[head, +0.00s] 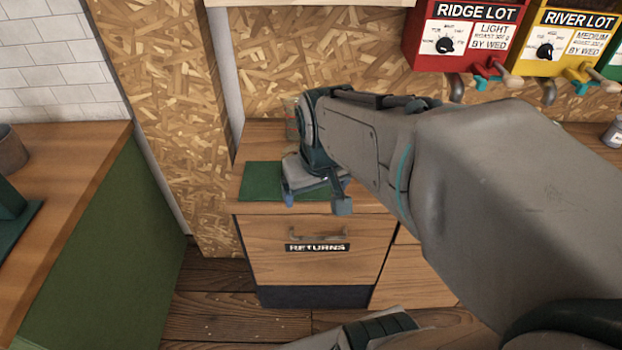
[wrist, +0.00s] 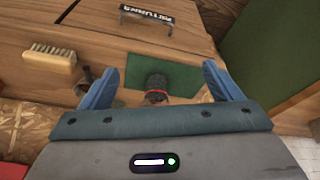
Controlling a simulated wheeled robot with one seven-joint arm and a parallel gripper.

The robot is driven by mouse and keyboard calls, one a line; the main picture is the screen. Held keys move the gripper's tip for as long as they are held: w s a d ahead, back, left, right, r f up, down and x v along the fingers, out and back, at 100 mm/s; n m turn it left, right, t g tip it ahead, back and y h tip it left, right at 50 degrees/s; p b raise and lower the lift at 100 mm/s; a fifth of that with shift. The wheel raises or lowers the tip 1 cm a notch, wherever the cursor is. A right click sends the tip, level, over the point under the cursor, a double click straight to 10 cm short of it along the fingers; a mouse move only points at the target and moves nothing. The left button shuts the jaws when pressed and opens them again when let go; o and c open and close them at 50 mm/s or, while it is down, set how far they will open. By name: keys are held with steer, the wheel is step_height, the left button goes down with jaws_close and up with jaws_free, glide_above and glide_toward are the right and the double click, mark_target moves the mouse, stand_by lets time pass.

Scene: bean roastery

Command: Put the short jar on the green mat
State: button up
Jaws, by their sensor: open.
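The green mat (head: 260,180) lies on the wooden counter above the drawer marked RETURNS, and it also shows in the wrist view (wrist: 190,72). A dark, rounded thing with a red band (wrist: 157,85), which looks like the short jar, shows over the mat in the wrist view. Its lower part in that picture runs toward my gripper body, and I cannot tell whether it stands wholly on the mat. My gripper (wrist: 162,68) is open, with its blue fingers on either side of the jar and apart from it. In the head view my gripper (head: 315,198) is over the mat and hides the jar.
A wooden brush (wrist: 50,62) lies on the counter beside the mat, with a small dark item (wrist: 84,80) near it. The drawer handle (head: 318,235) sticks out at the front. Red (head: 450,40) and yellow (head: 555,45) dispensers hang at the upper right.

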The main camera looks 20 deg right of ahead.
steer(key=shift+m, duration=0.3)
steer(key=s, duration=0.5)
steer(key=shift+s+f, duration=0.2)
steer(key=shift+s, duration=0.15)
stand_by(0.4)
